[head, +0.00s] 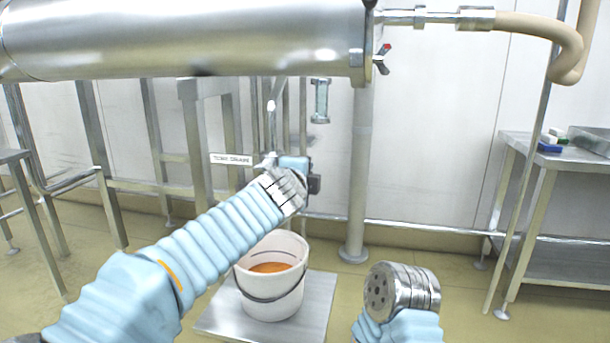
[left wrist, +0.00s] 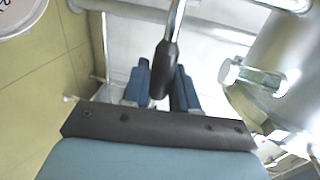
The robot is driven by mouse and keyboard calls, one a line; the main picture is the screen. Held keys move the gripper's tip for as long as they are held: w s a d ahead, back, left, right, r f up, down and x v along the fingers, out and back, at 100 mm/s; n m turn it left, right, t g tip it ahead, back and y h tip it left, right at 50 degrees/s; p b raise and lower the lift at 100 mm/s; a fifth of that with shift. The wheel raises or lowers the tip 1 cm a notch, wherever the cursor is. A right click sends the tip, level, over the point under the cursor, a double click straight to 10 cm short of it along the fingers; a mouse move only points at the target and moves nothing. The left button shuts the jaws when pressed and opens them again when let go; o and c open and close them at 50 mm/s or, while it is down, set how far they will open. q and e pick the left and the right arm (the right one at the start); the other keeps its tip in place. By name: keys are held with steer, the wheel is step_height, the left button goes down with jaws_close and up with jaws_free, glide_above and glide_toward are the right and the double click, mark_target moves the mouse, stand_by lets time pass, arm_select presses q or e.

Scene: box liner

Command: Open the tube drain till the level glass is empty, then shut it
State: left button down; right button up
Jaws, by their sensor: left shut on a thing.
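My left gripper (head: 297,166) is at the drain fittings under the big steel cylinder, beside a small white label (head: 231,159) that seems to read tube drain. In the left wrist view its two blue fingers (left wrist: 161,72) are shut on the dark grip of a metal lever (left wrist: 164,58). The valve body is mostly hidden by my gripper. The level glass (head: 321,100) hangs upright behind and above my gripper; it also shows in the left wrist view (left wrist: 256,80). Its liquid level cannot be told. My right wrist is low at the right; no right fingers show.
A white bucket (head: 271,301) with some orange liquid stands on a steel plate (head: 222,318) below my left gripper. No stream into it is visible. A steel table (head: 560,155) stands at the right. A red-handled valve (head: 383,58) is at the cylinder's end.

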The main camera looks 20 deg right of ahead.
arm_select(q)
steer(key=shift+f, duration=0.1)
steer(key=c, duration=1)
jaws_free()
steer(key=b+v, duration=0.4)
steer(key=v, duration=0.9)
steer(key=shift+s+a, duration=0.2)
steer(key=shift+s, duration=0.2)
